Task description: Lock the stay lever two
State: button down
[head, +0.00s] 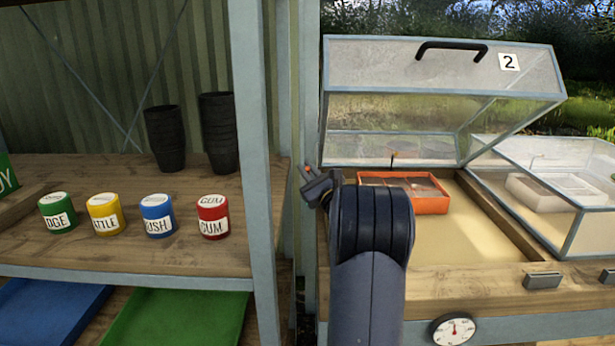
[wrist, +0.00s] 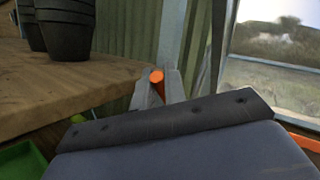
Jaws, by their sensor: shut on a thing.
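The glass lid (head: 445,65) marked 2, with a black handle, stands raised and tilted over its wooden frame box (head: 480,220). My gripper (head: 310,183) is at the left side of that box, near its rim. In the wrist view my gripper (wrist: 158,88) is shut on an orange-tipped piece, which appears to be stay lever two (wrist: 157,77). Only its orange end (head: 307,169) shows between the fingers. The rest of the lever and its pivot are hidden, so I cannot tell its full angle.
An orange tray (head: 432,205) lies inside the open box. A second glass lid (head: 590,235) is lowered at right. A shelf post (head: 252,150) stands close left of my gripper. The shelf (head: 130,255) holds several labelled cans and black pots (head: 165,138). A dial (head: 453,329) is on the front.

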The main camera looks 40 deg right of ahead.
jog(key=c, duration=1.5)
grip_release()
jog(key=shift+o, duration=0.2)
jog(key=shift+r+p, duration=0.15)
jog(key=shift+p, duration=0.35)
jog(key=shift+d+r+p, duration=0.1)
jog(key=shift+r+p, duration=0.05)
jog(key=shift+p, duration=0.35)
jog(key=p, duration=0.1)
jog(key=g+p, duration=0.1)
jog(key=p, duration=0.1)
jog(key=shift+w+d+r+m, duration=0.1)
jog(key=shift+w+r+m, duration=0.15)
jog(key=shift+m, duration=0.15)
jog(key=shift+w+p, duration=0.1)
jog(key=shift+p, duration=0.95)
